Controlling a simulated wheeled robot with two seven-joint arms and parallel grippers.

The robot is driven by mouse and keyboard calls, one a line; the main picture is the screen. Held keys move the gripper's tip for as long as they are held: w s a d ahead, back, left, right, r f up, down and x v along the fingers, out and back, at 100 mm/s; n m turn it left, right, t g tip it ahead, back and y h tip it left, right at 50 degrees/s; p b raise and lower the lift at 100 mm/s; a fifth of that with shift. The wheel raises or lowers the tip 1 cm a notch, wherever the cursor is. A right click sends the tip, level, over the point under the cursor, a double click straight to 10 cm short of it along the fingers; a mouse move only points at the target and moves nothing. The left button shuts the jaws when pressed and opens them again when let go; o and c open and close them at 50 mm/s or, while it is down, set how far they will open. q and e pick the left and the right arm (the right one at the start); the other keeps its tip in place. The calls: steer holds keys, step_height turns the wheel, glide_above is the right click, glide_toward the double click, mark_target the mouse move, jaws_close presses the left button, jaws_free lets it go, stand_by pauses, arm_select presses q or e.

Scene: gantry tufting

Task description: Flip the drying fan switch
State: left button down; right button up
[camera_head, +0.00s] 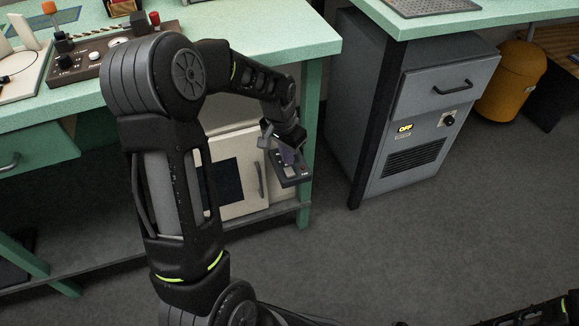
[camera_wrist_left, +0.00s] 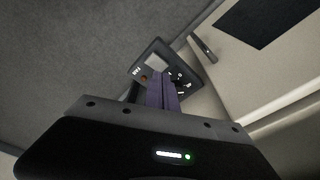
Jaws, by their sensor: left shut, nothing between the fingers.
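A small dark switch box (camera_head: 293,172) sits low by the right leg of the green bench, beside the cream cabinet. It also shows in the left wrist view (camera_wrist_left: 152,62), with a pale rocker, a small red spot and a short white label too small to read surely. My left gripper (camera_head: 286,152) is at this box, its fingers shut and empty. In the left wrist view the purple fingers (camera_wrist_left: 162,92) overlap the box's near edge; I cannot tell whether they touch it. My right gripper is not in view.
The cream cabinet (camera_head: 238,142) with a dark panel and handle stands under the green bench (camera_head: 270,28). A grey drawer unit (camera_head: 425,115) to the right shows a lit OFF sign and a knob. A yellow bin (camera_head: 510,80) stands beyond. The grey floor between is clear.

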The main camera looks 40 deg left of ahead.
mark_target(288, 169)
arm_select(q)
step_height(288, 169, up, 4)
steer(key=p, duration=0.2)
steer(key=shift+p, duration=0.4)
